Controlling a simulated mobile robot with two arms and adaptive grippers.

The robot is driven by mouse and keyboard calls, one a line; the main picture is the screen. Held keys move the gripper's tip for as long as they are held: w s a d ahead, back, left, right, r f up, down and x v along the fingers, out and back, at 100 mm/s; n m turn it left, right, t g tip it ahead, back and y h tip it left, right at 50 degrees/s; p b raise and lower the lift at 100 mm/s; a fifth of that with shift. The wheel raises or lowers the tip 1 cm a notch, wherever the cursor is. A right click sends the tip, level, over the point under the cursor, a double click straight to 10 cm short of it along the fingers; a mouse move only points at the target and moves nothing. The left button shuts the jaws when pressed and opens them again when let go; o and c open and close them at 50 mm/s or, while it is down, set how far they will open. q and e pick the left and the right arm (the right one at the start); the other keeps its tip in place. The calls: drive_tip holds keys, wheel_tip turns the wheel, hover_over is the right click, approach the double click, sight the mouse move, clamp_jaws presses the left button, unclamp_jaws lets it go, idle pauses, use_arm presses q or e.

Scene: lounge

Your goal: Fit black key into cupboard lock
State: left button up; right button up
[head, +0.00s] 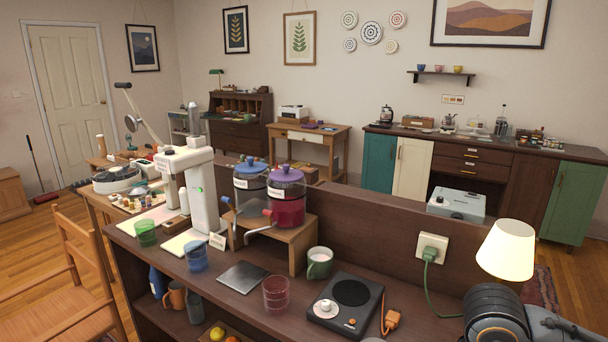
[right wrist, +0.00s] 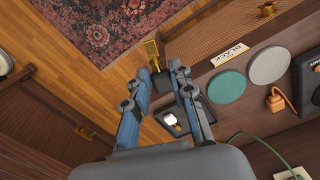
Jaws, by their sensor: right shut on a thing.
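In the right wrist view my right gripper (right wrist: 164,68) is shut on the black key, holding it by its black block-like head (right wrist: 164,77). The key's brass-coloured shaft (right wrist: 152,51) sticks out past the fingertips, over the wooden floor and clear of the furniture. A small brass fitting (right wrist: 267,10) sits on the brown wood at the upper right; I cannot tell whether it is the cupboard lock. In the head view, part of my right arm shows at the lower right, but the key does not. My left gripper is in neither view.
A label reading BLACK (right wrist: 229,53), a green disc (right wrist: 226,86), a grey disc (right wrist: 268,66) and an orange plug (right wrist: 277,103) lie near the gripper. A lit lamp (head: 506,250) stands by my right arm. Cupboards with a green door (head: 572,203) line the back wall.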

drive_tip(key=n, duration=0.1)
drive_tip(key=a+n, duration=0.1)
drive_tip(key=n, duration=0.2)
drive_tip(key=shift+s+a+f+n, duration=0.15)
drive_tip(key=shift+a+f+n, duration=0.05)
drive_tip(key=shift+a+n, duration=0.1)
drive_tip(key=n, duration=0.1)
drive_tip(key=a+n, duration=0.1)
drive_tip(key=n, duration=0.3)
drive_tip(key=shift+s+a+f, duration=0.15)
drive_tip(key=shift+s+f, duration=0.05)
drive_tip(key=shift+f, duration=0.1)
